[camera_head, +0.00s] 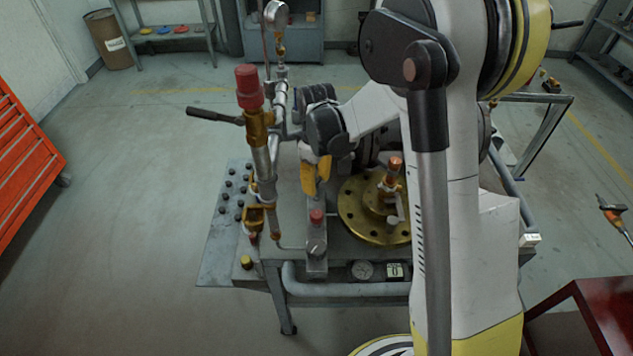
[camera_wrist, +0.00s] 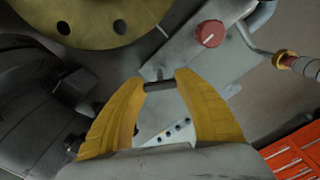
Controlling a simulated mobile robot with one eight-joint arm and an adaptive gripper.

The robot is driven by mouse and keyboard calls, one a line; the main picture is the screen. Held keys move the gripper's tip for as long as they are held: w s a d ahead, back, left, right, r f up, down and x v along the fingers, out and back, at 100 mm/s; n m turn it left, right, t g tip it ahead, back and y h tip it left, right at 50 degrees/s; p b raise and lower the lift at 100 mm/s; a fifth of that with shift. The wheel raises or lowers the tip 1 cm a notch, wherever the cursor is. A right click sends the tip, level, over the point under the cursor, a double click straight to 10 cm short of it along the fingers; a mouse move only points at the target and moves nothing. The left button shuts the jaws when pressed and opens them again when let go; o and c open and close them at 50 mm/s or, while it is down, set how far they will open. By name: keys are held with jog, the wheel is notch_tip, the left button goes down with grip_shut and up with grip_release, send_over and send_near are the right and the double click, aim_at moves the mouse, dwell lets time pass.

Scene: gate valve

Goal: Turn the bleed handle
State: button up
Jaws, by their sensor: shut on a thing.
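The bleed handle (camera_wrist: 160,86), a short dark bar at the face of a grey block (camera_wrist: 190,55), lies between my fingertips in the wrist view. My gripper (camera_wrist: 163,80) has its two yellow fingers closed on the bar from both sides. In the head view my gripper (camera_head: 315,182) points down beside the upright block, just above a red knob (camera_head: 317,216). The bar itself is hidden there by the fingers. The red knob with a white mark also shows in the wrist view (camera_wrist: 210,33), up and right of the fingertips.
A brass flange (camera_head: 358,208) stands close to the right of my gripper. A vertical pipe with a red-capped valve (camera_head: 249,86) and a black lever (camera_head: 213,115) rises to the left. An orange tool cabinet (camera_head: 25,160) stands farther left, with clear floor between.

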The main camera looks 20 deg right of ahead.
aim_at(316, 181)
jog(key=n, duration=0.5)
jog(key=shift+n, duration=0.3)
dwell(0.4)
jog(key=o, duration=1.2)
notch_tip(316, 181, up, 12)
jog(key=shift+r, duration=0.1)
